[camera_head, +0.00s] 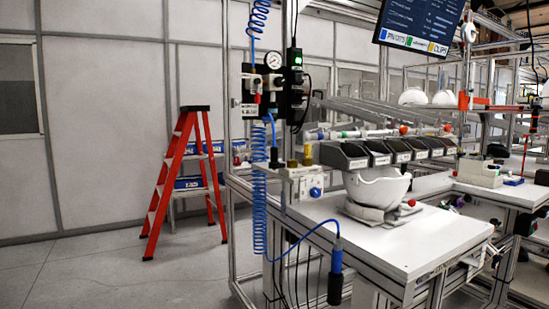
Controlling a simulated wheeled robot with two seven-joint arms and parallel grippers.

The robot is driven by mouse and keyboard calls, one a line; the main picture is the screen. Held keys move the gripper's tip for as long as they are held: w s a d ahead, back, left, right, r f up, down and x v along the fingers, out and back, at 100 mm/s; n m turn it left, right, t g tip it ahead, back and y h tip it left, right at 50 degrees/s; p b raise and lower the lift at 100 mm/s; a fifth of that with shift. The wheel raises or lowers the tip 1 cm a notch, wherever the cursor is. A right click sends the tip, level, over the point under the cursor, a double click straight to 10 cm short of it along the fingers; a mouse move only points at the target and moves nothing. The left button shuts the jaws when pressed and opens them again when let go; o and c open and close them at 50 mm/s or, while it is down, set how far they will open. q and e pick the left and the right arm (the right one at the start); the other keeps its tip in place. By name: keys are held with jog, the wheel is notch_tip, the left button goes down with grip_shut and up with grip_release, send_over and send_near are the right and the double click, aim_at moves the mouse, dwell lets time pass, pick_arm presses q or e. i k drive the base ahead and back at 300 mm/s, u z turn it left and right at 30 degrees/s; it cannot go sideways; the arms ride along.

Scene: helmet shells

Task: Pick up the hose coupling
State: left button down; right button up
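The hose coupling (336,262) is a blue and black cylinder on the end of a blue hose (300,240). It hangs upright in front of the white worktable's (430,236) near left edge, with its black end downward. The hose loops down from a blue coil under the air regulator (274,82) and rises again to the coupling's top. Neither of my grippers shows in this view, and nothing is seen holding the coupling.
A white helmet shell (377,188) sits on a fixture on the worktable. Black bins (344,155) line its back. A metal frame post stands left of the coupling. A red stepladder (172,185) stands farther left, with open floor (120,280) in front.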

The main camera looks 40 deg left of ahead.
aim_at(273, 149)
jog(key=u, duration=2)
jog(key=i, duration=2.35)
jog(key=z, duration=2.4)
